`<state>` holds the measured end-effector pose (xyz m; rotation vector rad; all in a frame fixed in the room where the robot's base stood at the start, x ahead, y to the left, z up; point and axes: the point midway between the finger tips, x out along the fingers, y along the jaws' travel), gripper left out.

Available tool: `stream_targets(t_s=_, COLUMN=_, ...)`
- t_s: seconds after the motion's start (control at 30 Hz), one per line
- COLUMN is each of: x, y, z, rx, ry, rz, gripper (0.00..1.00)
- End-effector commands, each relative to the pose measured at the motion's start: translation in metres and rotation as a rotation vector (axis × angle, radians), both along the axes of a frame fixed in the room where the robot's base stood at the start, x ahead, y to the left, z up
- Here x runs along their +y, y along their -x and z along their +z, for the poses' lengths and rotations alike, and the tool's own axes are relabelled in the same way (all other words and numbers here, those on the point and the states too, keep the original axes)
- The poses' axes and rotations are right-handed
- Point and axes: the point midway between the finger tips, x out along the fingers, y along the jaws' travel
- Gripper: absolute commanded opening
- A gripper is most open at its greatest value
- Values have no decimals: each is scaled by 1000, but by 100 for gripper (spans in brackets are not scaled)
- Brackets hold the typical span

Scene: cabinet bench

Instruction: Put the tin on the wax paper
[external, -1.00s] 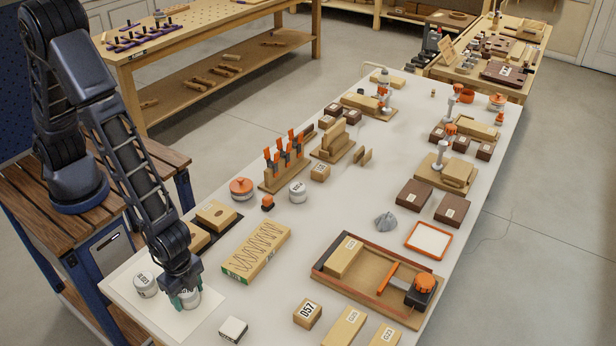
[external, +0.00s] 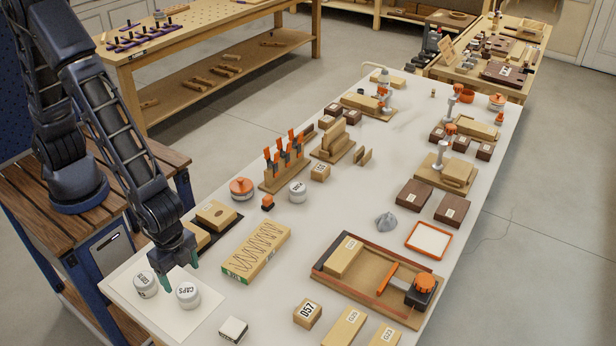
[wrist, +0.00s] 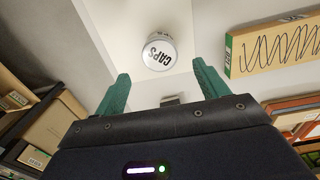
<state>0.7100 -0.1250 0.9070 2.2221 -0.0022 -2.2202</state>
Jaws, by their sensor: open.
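A round white tin marked CAPS (external: 188,295) stands upright on the pale wax paper (external: 178,323) at the near left end of the bench. A second white labelled tin (external: 145,285) stands to its left, also on the sheet. My gripper (external: 181,274) is open and empty, just behind and above the CAPS tin, apart from it. In the wrist view the CAPS tin (wrist: 159,52) shows beyond the two green fingertips (wrist: 160,76), with nothing between them.
A wooden box with a zigzag line (external: 256,250) lies right of the sheet. A small white-topped block (external: 233,329) is near the front edge. Another white tin (external: 297,191) stands farther back by the orange-handled tools (external: 284,160). The bench middle is fairly clear.

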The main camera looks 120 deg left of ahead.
Motion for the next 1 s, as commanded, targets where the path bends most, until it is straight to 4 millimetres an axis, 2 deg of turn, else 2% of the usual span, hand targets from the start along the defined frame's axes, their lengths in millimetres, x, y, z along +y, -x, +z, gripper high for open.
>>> stream_targets(t_s=0.1, x=0, y=-1, z=18, rx=-2, ry=0, rz=0, gripper=73)
stream_targets(t_s=0.37, x=0, y=1, z=37, rx=-2, ry=1, rz=1, gripper=73)
stream_targets(t_s=0.47, x=2, y=5, z=51, rx=-13, ry=3, rz=1, gripper=73)
stream_targets(t_s=0.67, x=8, y=29, z=105, rx=-58, ry=12, rz=2, gripper=73)
stream_targets(t_s=1.0, x=20, y=89, z=194, rx=-142, ry=22, rz=1, gripper=73)
